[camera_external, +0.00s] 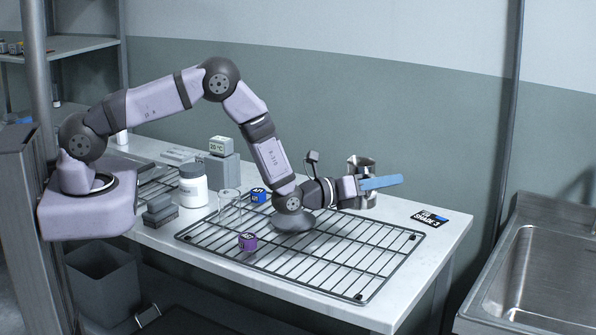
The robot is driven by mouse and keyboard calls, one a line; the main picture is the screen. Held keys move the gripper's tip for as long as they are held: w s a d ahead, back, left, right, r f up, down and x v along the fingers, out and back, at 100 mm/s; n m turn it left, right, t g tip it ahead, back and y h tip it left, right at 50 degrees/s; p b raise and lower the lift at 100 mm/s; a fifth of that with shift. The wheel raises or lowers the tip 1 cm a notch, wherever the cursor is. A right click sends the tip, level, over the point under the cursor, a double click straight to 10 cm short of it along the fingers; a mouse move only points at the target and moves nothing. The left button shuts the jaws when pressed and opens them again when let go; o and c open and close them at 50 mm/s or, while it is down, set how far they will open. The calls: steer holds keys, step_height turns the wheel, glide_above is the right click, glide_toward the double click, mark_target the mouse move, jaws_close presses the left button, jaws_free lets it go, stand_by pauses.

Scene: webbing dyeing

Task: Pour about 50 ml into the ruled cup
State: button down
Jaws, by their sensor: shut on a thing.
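A shiny metal jug (361,162) is held in my gripper (368,187) beyond the right part of the wire rack. The jug looks roughly upright, and its contents cannot be seen. My gripper is shut on it, with a blue bar running across its front and hiding part of it. A clear, see-through cup (229,206) stands at the rack's left side, well to the left of the jug. Ruled marks on it are too small to make out. My gripper is far from this cup.
The wire rack (330,268) bears a blue cube (258,196) and a purple cube (248,242) near the clear cup. A white jar (193,187), grey blocks (160,212) and a 20 °C display (222,146) stand left. A black SHADE-3 card (428,218) lies right, before the sink (545,265).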

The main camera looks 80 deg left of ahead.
steer(key=s+a+n+g+y, duration=0.5)
steer(key=s+a+n+y, duration=0.1)
steer(key=a, duration=0.3)
steer(key=s+a+n+g+y, duration=0.6)
steer(key=s+a+y, duration=0.2)
steer(key=a, duration=0.2)
steer(key=shift+s, duration=0.1)
steer(key=shift+s+a, duration=0.1)
